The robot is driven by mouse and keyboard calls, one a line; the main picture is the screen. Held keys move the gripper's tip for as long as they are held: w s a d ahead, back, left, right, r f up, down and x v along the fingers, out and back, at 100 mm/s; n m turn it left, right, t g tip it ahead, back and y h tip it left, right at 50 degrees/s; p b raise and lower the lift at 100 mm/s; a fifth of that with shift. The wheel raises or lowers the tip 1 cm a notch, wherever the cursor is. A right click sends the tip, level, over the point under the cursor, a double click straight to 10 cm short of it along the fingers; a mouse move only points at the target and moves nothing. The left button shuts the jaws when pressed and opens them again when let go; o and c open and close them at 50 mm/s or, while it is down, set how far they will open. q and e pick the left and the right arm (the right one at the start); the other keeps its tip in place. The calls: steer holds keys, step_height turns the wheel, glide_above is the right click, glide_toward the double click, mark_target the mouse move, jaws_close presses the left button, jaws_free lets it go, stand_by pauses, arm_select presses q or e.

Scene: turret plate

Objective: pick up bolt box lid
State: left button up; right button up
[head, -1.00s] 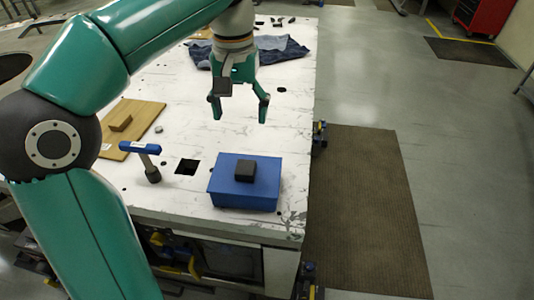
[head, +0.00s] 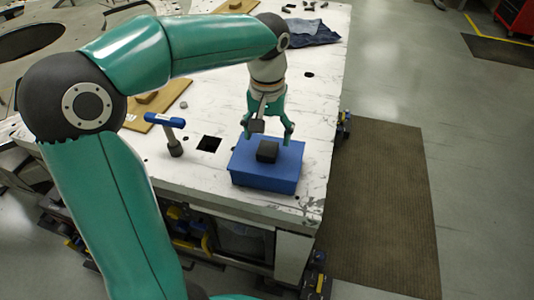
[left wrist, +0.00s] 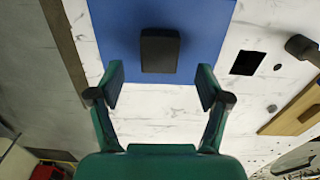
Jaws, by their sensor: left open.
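The blue bolt box (head: 264,178) stands on the white table near its front right corner, with its flat blue lid (head: 290,161) on top. A black block-shaped handle (head: 267,151) sits in the middle of the lid. My left gripper (head: 269,138) is open, above the far edge of the lid and behind the handle. In the left wrist view the open fingers (left wrist: 160,88) point toward the handle (left wrist: 160,50), which lies ahead of and between them, with nothing held. The lid (left wrist: 210,25) fills the top middle there. My right gripper is not in view.
A blue-topped hammer-like tool (head: 171,131) stands left of the box, beside a square black hole (head: 209,144) in the table. A wooden board (head: 165,103) lies farther left. Folded denim cloth (head: 312,33) lies at the back. The table's right edge is close to the box.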

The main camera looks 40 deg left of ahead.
mark_target(267, 148)
arm_select(q)
step_height(267, 148, down, 4)
steer(key=shift+s+f, duration=0.1)
steer(key=shift+f, duration=0.1)
steer(key=c, duration=1.3)
steer(key=shift+r, duration=0.15)
